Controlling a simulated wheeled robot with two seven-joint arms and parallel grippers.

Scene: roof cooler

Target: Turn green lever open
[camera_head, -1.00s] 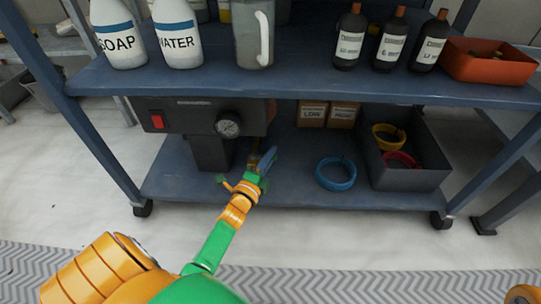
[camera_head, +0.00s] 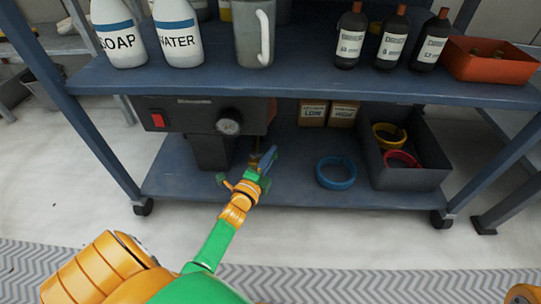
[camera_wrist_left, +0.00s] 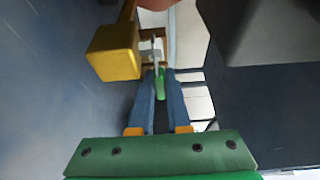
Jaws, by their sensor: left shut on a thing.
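The green lever (camera_wrist_left: 161,84) shows in the left wrist view as a short green piece between the two blue fingers of my left gripper (camera_wrist_left: 160,80). The gripper is shut on it. A brass-coloured fitting with a yellow block (camera_wrist_left: 114,52) is just beyond the fingertips. In the head view my left gripper (camera_head: 266,163) reaches under the upper shelf, beside the dark machine with a gauge (camera_head: 229,122). There the gripper hides most of the lever. My right gripper is not in view.
The upper shelf (camera_head: 300,80) is above the gripper and holds bottles, a grey jug (camera_head: 254,35) and a red tray (camera_head: 490,62). On the lower shelf are a blue ring (camera_head: 336,184), a dark bin (camera_head: 410,178) and cardboard boxes (camera_head: 343,114).

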